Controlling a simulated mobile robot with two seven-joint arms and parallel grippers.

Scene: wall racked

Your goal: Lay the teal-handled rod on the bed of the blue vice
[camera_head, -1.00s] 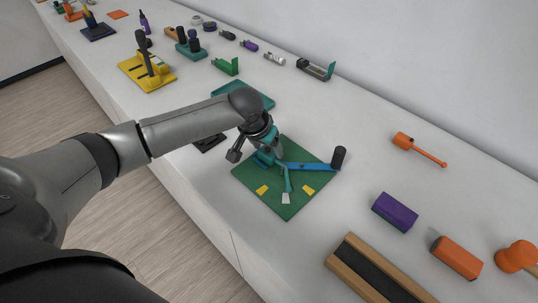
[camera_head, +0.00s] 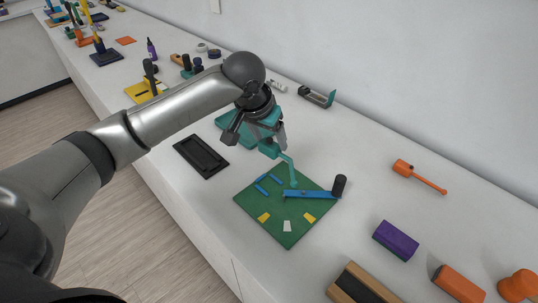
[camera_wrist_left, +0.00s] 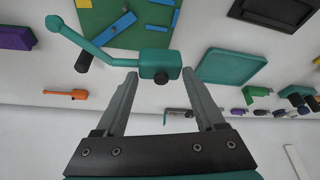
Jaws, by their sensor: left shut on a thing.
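My left gripper (camera_head: 274,143) is shut on a teal tool that I take for the teal-handled rod (camera_head: 289,167). In the left wrist view its teal block (camera_wrist_left: 155,62) sits between the fingertips (camera_wrist_left: 160,76), and a bent thin rod with a round end reaches to the upper left. It hangs above a green board (camera_head: 282,235). On the board are a blue bar (camera_head: 310,194) with a black knob (camera_head: 339,186), small blue strips, two yellow marks and a white one. I cannot tell for certain which thing is the blue vice. My right gripper is not in view.
A black tray (camera_head: 201,156) and a teal tray (camera_head: 229,128) lie beyond the board. An orange tool (camera_head: 418,176), a purple block (camera_head: 395,240) and an orange block (camera_head: 458,285) lie to the right. Several fixtures stand along the far counter.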

